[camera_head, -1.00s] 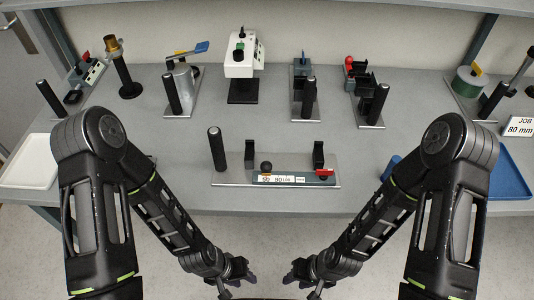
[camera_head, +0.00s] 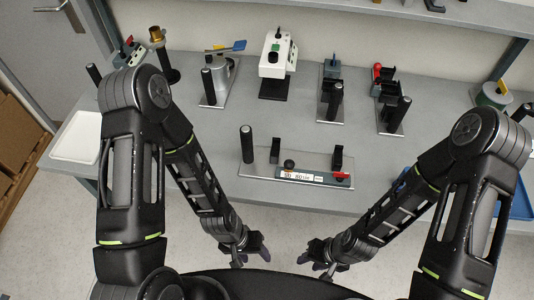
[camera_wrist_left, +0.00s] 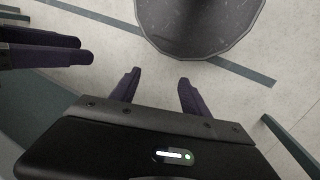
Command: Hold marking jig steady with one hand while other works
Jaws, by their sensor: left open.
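The fixture that looks like the marking jig (camera_head: 262,170) lies at the front middle of the grey bench in the head view. It is a flat metal plate with a tall black handle at its left, two black uprights, a dark knob, a white label and a red piece at its right end. My left gripper (camera_head: 254,257) is open and empty, in front of the bench and apart from the jig; its two purple-tipped fingers (camera_wrist_left: 157,92) show spread over the floor in the left wrist view. My right gripper (camera_head: 314,264) looks open and empty, also in front of the bench.
Behind stand a white press-like device (camera_head: 277,55), two black-handled fixtures (camera_head: 330,95) (camera_head: 391,105), and a plate with a blue lever (camera_head: 219,85). A white tray (camera_head: 77,138) is at the left, a blue tray (camera_head: 522,205) at the right. Bench around the jig is mostly clear.

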